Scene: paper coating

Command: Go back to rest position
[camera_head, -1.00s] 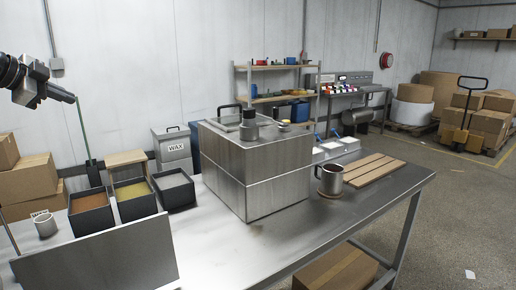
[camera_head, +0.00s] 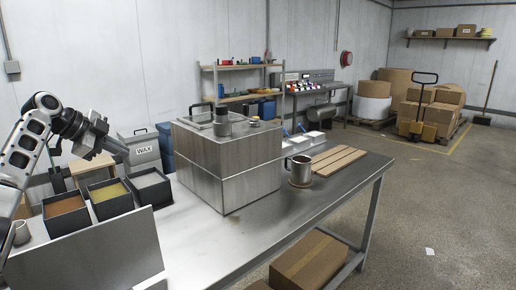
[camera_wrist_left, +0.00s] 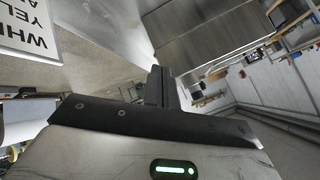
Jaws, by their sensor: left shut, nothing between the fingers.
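My left gripper (camera_head: 122,151) is in the left of the head view, shut and empty. It is raised and points right and down, in front of the grey WAX bin (camera_head: 142,150) and above the row of dark trays. In the left wrist view its fingers (camera_wrist_left: 156,84) are together with nothing between them. My right gripper is in neither view.
The steel table (camera_head: 245,232) carries a large metal box (camera_head: 225,172), a metal mug (camera_head: 299,171), a slatted wooden board (camera_head: 338,161) and dark trays (camera_head: 65,215). A metal panel (camera_head: 90,258) stands at the front left. Open floor (camera_head: 440,195) lies at the right.

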